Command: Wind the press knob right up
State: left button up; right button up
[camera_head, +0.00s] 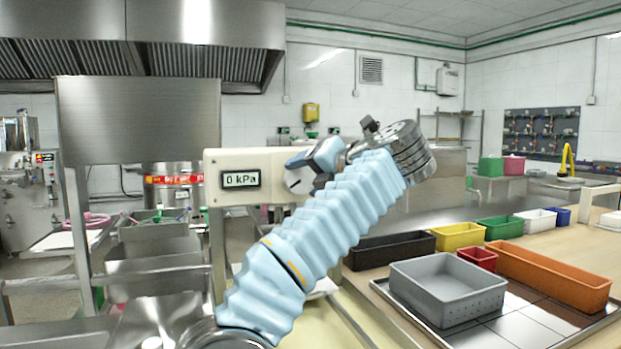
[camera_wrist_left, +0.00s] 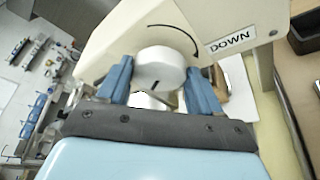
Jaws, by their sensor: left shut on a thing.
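The press knob is white and round with a dark line on its face. It shows in the left wrist view (camera_wrist_left: 160,68) between the two blue fingers, and partly in the head view (camera_head: 298,181). My left gripper (camera_head: 309,170) is shut on it at the right part of the cream press head (camera_head: 264,165). The same gripper shows in the wrist view (camera_wrist_left: 160,83), one finger on each side of the knob. The press display (camera_head: 240,179) reads 0 kPa. A curved arrow and a DOWN label (camera_wrist_left: 230,40) are printed beside the knob. My right gripper is not in view.
A grey perforated bin (camera_head: 447,290) stands on a tray on the wooden table at right. An orange bin (camera_head: 550,275), a small red bin (camera_head: 477,258) and a black bin (camera_head: 390,249) are close by. Steel sinks and frames fill the left.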

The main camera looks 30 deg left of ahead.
pick_arm(q)
jog(key=shift+s+f+n+t+h, duration=0.1)
jog(key=shift+n+t+h, duration=0.2)
jog(key=shift+n+h, duration=0.5)
jog(key=shift+s+a+n+t+b, duration=0.15)
jog(key=shift+n+t+b, duration=0.45)
jog(key=shift+n, duration=0.6)
jog(key=shift+a+n+t+h+b, duration=0.1)
jog(key=shift+n+t+h+b, duration=0.3)
jog(key=shift+n+h+b, duration=0.6)
jog(key=shift+s+a+n+t+h+b, duration=0.1)
jog(key=shift+s+n+t+h+b, duration=0.15)
jog(key=shift+n+t+b, duration=0.55)
jog(key=shift+r+n+p, duration=0.2)
jog(key=shift+n+p, duration=0.1)
jog(key=o, duration=1.1)
jog(key=shift+c, duration=0.2)
